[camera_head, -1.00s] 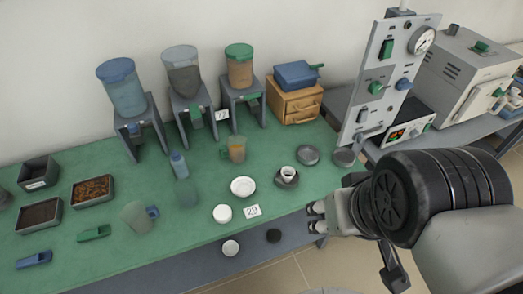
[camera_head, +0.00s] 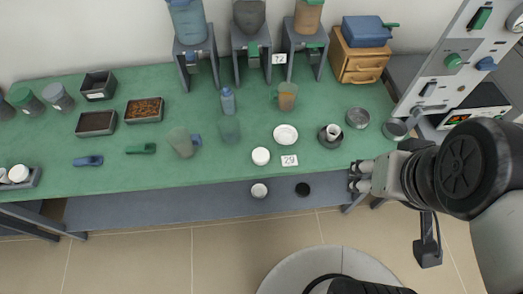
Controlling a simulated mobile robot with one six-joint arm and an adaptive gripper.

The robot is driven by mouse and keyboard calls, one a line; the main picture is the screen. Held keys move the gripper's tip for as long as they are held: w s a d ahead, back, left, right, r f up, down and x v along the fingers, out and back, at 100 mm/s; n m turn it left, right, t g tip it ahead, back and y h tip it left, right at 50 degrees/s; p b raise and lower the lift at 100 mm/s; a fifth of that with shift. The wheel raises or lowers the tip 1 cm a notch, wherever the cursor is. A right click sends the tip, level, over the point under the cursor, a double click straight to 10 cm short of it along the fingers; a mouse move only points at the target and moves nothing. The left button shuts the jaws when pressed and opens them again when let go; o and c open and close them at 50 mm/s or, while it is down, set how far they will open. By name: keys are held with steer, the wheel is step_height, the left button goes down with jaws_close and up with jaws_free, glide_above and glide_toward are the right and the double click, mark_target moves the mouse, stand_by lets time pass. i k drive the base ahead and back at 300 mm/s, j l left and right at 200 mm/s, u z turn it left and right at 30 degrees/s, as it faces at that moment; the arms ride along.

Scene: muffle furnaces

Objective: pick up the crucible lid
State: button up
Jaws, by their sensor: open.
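A small white crucible (camera_head: 333,131) stands in a dark round dish (camera_head: 330,141) at the right part of the green table. Near it lie a white shallow dish (camera_head: 286,134) and a small round white piece (camera_head: 261,156). A white disc (camera_head: 259,190) and a black disc (camera_head: 303,189) lie on the lower shelf. I cannot tell for certain which of these is the crucible lid. My gripper (camera_head: 357,178) is open and empty near the table's front edge, below and right of the crucible, apart from all of them.
A numbered card (camera_head: 289,161) lies by the white pieces. Grey round tins (camera_head: 357,118) stand right of the crucible. The green table's (camera_head: 220,172) front strip is mostly clear.

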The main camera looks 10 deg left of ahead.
mark_target(260, 156)
steer(key=i+u, duration=0.25)
steer(key=u, duration=0.15)
steer(key=i+l+u, duration=0.1)
steer(key=i+u, duration=0.15)
steer(key=u, duration=1.1)
